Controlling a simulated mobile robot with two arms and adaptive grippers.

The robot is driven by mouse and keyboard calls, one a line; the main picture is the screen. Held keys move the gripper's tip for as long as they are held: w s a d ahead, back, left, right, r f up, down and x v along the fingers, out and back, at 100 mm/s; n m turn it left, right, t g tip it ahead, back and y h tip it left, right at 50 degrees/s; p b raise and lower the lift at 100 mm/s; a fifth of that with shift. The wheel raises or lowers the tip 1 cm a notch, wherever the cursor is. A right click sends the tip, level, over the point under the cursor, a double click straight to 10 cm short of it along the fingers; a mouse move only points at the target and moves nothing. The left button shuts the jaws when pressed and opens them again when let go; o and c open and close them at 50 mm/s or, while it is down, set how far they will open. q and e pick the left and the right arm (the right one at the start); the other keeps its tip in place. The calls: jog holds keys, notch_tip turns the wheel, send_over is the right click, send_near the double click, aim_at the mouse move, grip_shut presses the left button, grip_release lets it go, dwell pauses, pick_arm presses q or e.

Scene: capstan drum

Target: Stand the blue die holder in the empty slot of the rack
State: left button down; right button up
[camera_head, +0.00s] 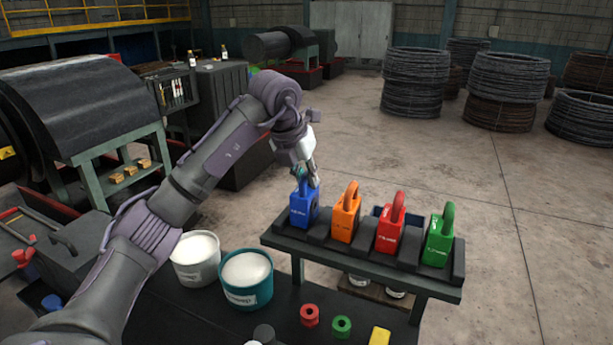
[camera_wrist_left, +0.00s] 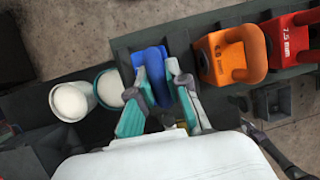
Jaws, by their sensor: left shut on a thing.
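The blue die holder (camera_head: 304,207) is upright at the left end of the black rack (camera_head: 355,256), in line with the other holders. My left gripper (camera_head: 307,178) is above it, shut on its handle. In the left wrist view my left gripper (camera_wrist_left: 160,92) has its fingers on both sides of the blue die holder (camera_wrist_left: 153,70). The holder's base is at the rack's left slot; whether it rests fully on the bottom cannot be told. My right gripper is not in view.
An orange holder (camera_head: 346,214), a red holder (camera_head: 391,224) and a green holder (camera_head: 438,237) stand in the rack to the right. Two buckets (camera_head: 247,278) stand left of the rack. A red ring (camera_head: 309,314), a green ring (camera_head: 341,325) and a yellow block (camera_head: 379,337) lie in front.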

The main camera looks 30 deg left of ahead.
pick_arm(q)
jog(key=c, duration=1.1)
grip_release()
jog(key=shift+s, duration=0.1)
jog(key=shift+o, duration=1.1)
jog(key=shift+f, duration=0.25)
jog(key=o, duration=0.3)
jog(key=shift+r, duration=0.15)
jog(key=shift+r+p, duration=0.85)
jog(key=shift+r, duration=2.1)
